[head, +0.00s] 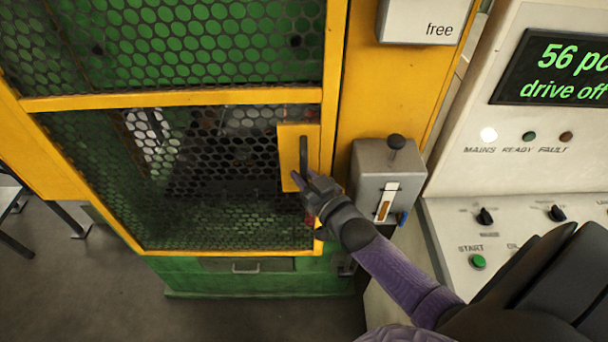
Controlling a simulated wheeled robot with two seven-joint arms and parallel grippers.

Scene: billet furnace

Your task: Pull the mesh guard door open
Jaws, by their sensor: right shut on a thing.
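The mesh guard door (175,98) has a yellow frame and dark mesh, and fills the upper left of the head view. It looks closed against the yellow post on its right. Its dark handle (303,152) stands upright on a yellow plate (290,135) at the door's right edge. My right gripper (309,184) is shut on the lower end of the handle. Its fingers hide that end. My left gripper is not in view.
A grey lever box (371,180) stands on the right, close to my right wrist. A control panel (515,150) reads "56 pc" and "drive off". A sign (425,20) reads "free". Bare floor (90,280) lies in front of the door at lower left.

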